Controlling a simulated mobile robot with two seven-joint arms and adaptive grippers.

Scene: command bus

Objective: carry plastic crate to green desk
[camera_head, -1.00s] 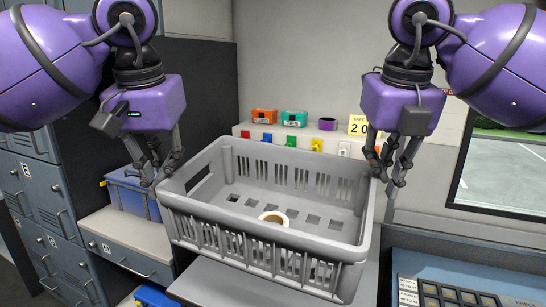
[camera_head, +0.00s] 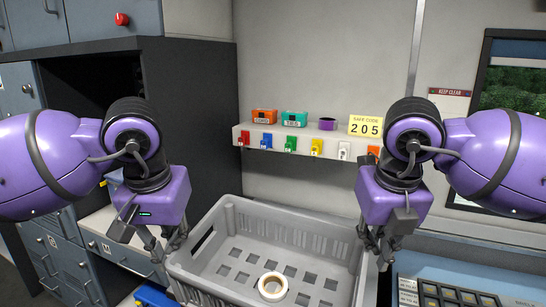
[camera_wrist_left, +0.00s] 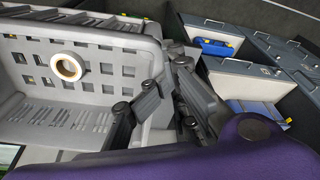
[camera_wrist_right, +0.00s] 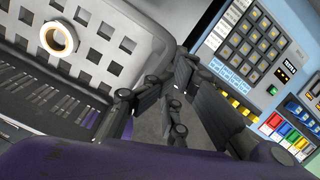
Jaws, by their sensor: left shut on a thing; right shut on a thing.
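The grey plastic crate (camera_head: 300,217) is in the lower middle of the head view, its near side cut off by the bottom edge. A cream ring-shaped roll (camera_head: 272,286) lies inside on its floor. My left gripper (camera_head: 166,246) is shut on the crate's left rim. My right gripper (camera_head: 379,250) is shut on its right rim. The crate also shows in the left wrist view (camera_wrist_left: 95,45) and the right wrist view (camera_wrist_right: 105,22), beside the fingers. I cannot tell whether its underside touches anything. No surface clearly recognisable as the green desk shows.
A wall shelf (camera_head: 278,141) behind the crate holds orange and teal boxes, with coloured tags below. A keypad console (camera_head: 450,290) stands close on the right. Grey drawers (camera_head: 125,255) stand at left. A blue bin (camera_wrist_left: 260,112) lies in an open drawer.

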